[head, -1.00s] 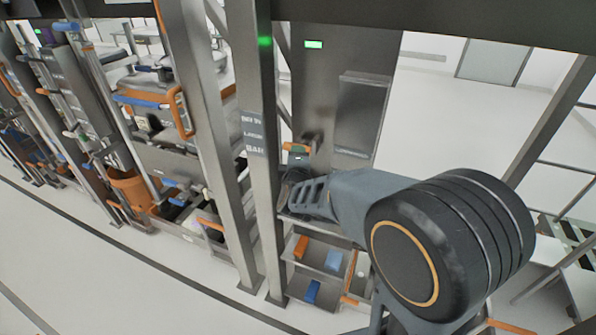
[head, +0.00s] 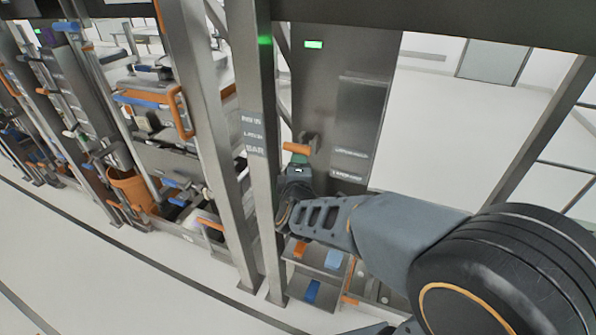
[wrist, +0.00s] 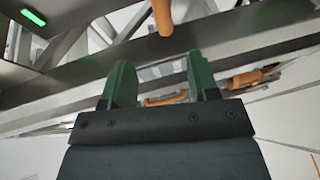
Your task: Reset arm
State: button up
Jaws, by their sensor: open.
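My gripper (head: 297,167) is at the dark grey panel of the rack in the head view, just below an orange handle (head: 297,148). In the wrist view, the two green fingers of my gripper (wrist: 162,84) are spread apart with nothing held between them. An orange rod-like handle (wrist: 164,18) shows beyond the fingertips at the top of the wrist view, apart from them. My grey arm reaches in from the lower right of the head view and hides part of the lower rack.
The panel (head: 312,90) carries a lit green indicator (head: 314,44). A metal post (head: 258,130) stands close left of my gripper. Low shelves hold a blue block (head: 312,291) and an orange block (head: 300,249). Clear floor (head: 440,120) lies behind.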

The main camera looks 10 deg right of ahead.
dwell(0.3)
jog(key=s+a+f+m+g+y, duration=0.6)
jog(key=s+f+m+g, duration=0.1)
jog(key=m+g, duration=0.1)
jog(key=s+d+r+m+g+h, duration=0.2)
jog(key=s+d+m, duration=0.4)
jog(key=s+d, duration=0.4)
jog(key=shift+s+d+r+m+g+h, duration=0.3)
jog(key=shift+s+d+r+m+g, duration=0.15)
jog(key=shift+r+g, duration=0.35)
